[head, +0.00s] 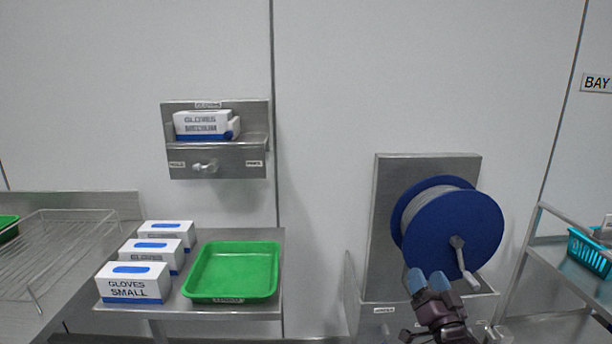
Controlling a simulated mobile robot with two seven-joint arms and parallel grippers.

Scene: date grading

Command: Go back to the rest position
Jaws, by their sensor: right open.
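My right gripper (428,283) is at the lower right of the head view, with blue fingertips on a dark body. It is open, and I see nothing held between the fingers. It appears in front of the metal stand, just below and left of the crank handle (461,257) on the blue reel (455,232). I cannot tell whether it touches the reel. My left gripper is not in view.
A steel table holds several glove boxes (133,284) and an empty green tray (233,270). A wall holder (219,160) carries another glove box (204,125). A wire rack (62,252) stands left, and a teal basket (590,252) on a cart right.

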